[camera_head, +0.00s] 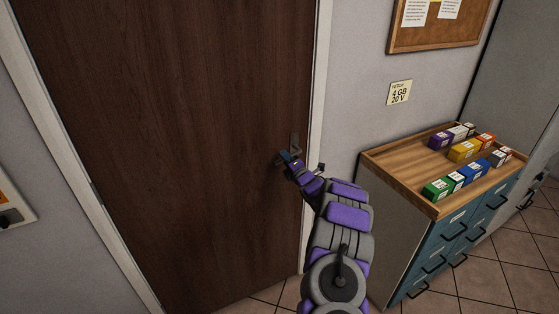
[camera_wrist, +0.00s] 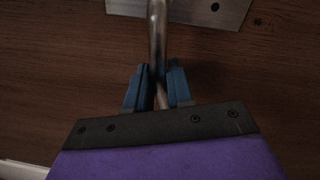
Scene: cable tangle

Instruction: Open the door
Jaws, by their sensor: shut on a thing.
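The dark brown wooden door (camera_head: 170,140) fills the left half of the head view and looks closed in its white frame. Its metal lever handle (camera_head: 294,142) is at the door's right side. My gripper (camera_head: 285,157) is at the handle. In the wrist view, the blue fingers of my gripper (camera_wrist: 157,78) are shut on the handle's metal bar (camera_wrist: 157,35), one finger on each side. The handle's metal plate (camera_wrist: 185,10) shows at the top, with the door's wood (camera_wrist: 60,70) behind. The bar's far end is partly hidden between the fingers.
Right of the door stands a teal drawer cabinet (camera_head: 455,235) with a wooden tray top (camera_head: 400,168) holding several coloured boxes. Tiled floor (camera_head: 485,285) shows at lower right.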

